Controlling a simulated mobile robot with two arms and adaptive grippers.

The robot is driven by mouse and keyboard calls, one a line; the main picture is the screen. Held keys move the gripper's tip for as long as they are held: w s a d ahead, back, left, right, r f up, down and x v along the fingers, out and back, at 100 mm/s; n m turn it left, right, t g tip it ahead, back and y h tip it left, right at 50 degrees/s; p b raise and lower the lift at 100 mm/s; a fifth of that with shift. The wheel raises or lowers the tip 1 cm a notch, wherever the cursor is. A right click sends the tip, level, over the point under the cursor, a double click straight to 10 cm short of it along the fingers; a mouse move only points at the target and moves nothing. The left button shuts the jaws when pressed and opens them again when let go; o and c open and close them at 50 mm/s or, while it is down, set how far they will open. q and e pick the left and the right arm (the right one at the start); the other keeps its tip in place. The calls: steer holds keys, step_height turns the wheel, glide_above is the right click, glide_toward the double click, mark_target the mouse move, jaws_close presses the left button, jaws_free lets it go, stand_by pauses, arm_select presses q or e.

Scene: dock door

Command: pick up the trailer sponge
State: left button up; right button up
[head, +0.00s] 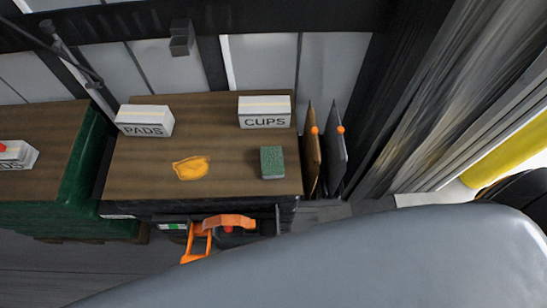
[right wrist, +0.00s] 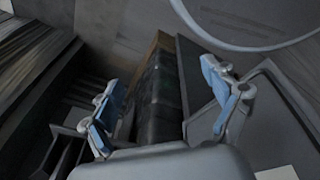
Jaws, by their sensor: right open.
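A green, speckled block (head: 272,162) that looks like the sponge lies on the right part of the brown bench top (head: 225,155) in the head view. A crumpled yellow-orange cloth (head: 191,168) lies to its left. My right gripper (right wrist: 160,86) shows in the right wrist view, its two blue-padded fingers spread apart with nothing held between them. Upright panels and dark surfaces lie beyond the fingers; I cannot make out the sponge in that view. The right gripper is not visible in the head view, and my left gripper is in neither view.
A CUPS box (head: 265,112) and a PADS box (head: 145,121) stand toward the back of the bench. Brown and grey upright panels (head: 323,150) stand at its right end. Orange-handled items (head: 229,221) sit below the front edge. The middle of the top is mostly clear.

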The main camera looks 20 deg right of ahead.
steer(key=w+a+r+n, duration=0.2)
steer(key=w+r, duration=0.4)
steer(key=r, duration=0.4)
step_height(320, 180, up, 26)
steer(key=f+n+t+h+p, duration=0.2)
steer(key=n+t, duration=0.5)
steer(key=n, duration=1.8)
glide_above(272, 160)
steer(key=s+a, duration=0.3)
steer(key=s, duration=0.6)
steer(key=r, duration=0.2)
steer(key=shift+n, duration=0.3)
steer(key=x, duration=0.8)
steer(key=shift+d+f, duration=0.25)
steer(key=shift+f, duration=0.05)
steer(key=shift+s+d+x, duration=0.1)
steer(key=shift+d+x, duration=0.05)
steer(key=shift+x, duration=1.25)
steer(key=shift+s+d+x, duration=0.1)
steer(key=shift+d+x, duration=0.05)
steer(key=shift+x, duration=1.25)
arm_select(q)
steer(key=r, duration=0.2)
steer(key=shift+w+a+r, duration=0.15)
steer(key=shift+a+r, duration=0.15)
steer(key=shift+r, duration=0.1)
arm_select(e)
steer(key=shift+f, duration=0.1)
steer(key=shift+s, duration=0.1)
steer(key=shift+c, duration=0.2)
